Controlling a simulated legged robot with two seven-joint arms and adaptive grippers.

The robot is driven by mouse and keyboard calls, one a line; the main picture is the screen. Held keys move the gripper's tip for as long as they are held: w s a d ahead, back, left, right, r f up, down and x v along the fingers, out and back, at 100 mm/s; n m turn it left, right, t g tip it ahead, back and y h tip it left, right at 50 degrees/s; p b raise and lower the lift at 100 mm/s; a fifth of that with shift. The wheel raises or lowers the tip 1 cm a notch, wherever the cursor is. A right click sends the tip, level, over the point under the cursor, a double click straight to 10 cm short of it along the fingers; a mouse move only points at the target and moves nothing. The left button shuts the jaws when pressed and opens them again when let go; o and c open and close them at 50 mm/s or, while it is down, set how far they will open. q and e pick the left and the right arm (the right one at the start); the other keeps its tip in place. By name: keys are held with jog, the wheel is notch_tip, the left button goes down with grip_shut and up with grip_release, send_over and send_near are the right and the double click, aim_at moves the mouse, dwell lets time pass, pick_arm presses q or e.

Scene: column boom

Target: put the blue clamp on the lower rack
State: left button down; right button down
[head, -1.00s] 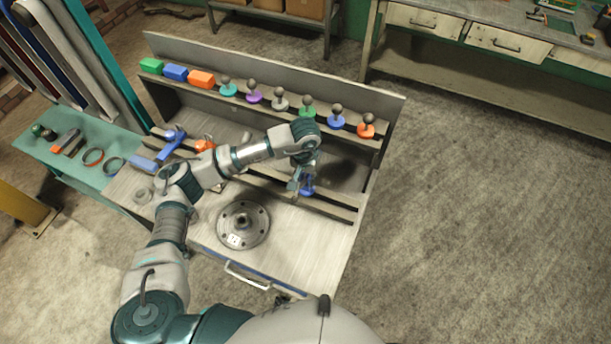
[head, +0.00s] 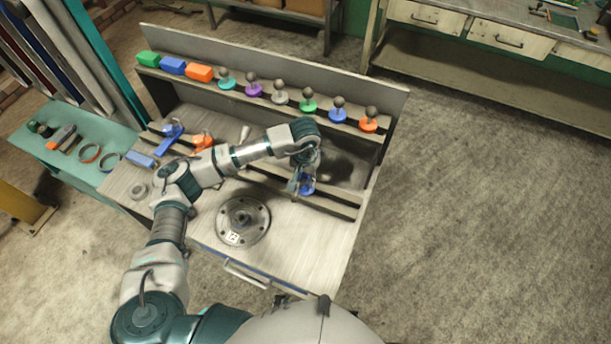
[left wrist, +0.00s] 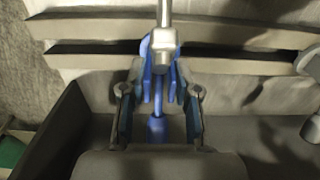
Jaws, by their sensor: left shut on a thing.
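The blue clamp (left wrist: 157,130) is between the fingers of my left gripper (left wrist: 158,105) in the left wrist view, with a grey metal bar along its top. In the head view my left gripper (head: 303,180) is shut on it, and only a small blue part of the clamp (head: 307,189) shows below the fingers. It is at the right part of the lower rack (head: 335,207), a pair of rails across the bench. I cannot tell whether the clamp touches the rails. My right gripper is not in view.
The upper rack (head: 291,110) holds coloured blocks and several round-knobbed pieces. Another blue tool (head: 172,134) and an orange one (head: 202,141) are on the left of the lower rack. A round metal flange (head: 243,221) lies in front. A teal side bench (head: 65,165) stands at left.

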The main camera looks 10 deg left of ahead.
pick_arm(q)
jog(key=c, duration=1.1)
grip_release()
jog(key=shift+r, duration=0.1)
jog(key=shift+c, duration=0.2)
jog(key=shift+a, duration=0.15)
jog(key=shift+r, duration=0.1)
jog(key=shift+r+p, duration=0.5)
jog(key=shift+r, duration=0.75)
jog(key=shift+r+p, duration=0.8)
jog(key=shift+r, duration=1.55)
